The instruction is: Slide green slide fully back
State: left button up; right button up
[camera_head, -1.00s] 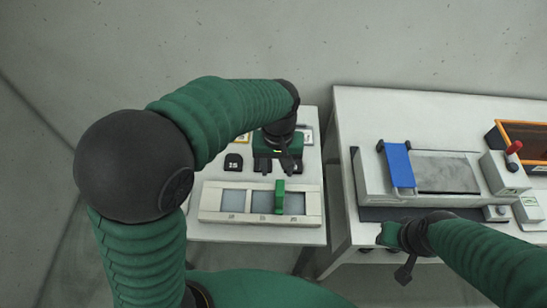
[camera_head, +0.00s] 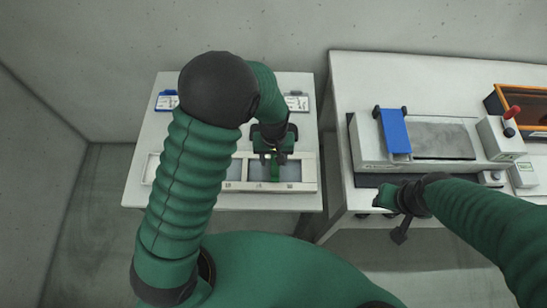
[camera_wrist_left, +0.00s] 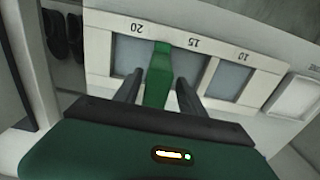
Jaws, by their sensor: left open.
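The green slide (camera_head: 275,172) stands upright on a white frame (camera_head: 309,175) with grey windows on the left table. In the left wrist view the slide (camera_wrist_left: 158,78) crosses the bar between the windows marked 20 and 15. My left gripper (camera_head: 273,155) is open over the frame. In the left wrist view its two dark fingers (camera_wrist_left: 157,92) stand on either side of the slide, with small gaps visible. My left arm hides part of the frame. My right gripper (camera_head: 390,200) is by the front edge of the right table; its jaws are unclear.
The right table holds a grey device with a blue strap (camera_head: 396,132), a red-knobbed lever box (camera_head: 503,138) and an orange-rimmed bin (camera_head: 520,105). Small cards (camera_head: 167,101) lie at the back of the left table. A gap separates the tables.

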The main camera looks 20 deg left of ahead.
pick_arm(q)
jog(key=shift+d, duration=0.6)
jog(key=shift+c, duration=1.1)
jog(key=shift+a, duration=0.5)
grip_shut()
jog(key=shift+d, duration=0.3)
jog(key=shift+a, duration=0.1)
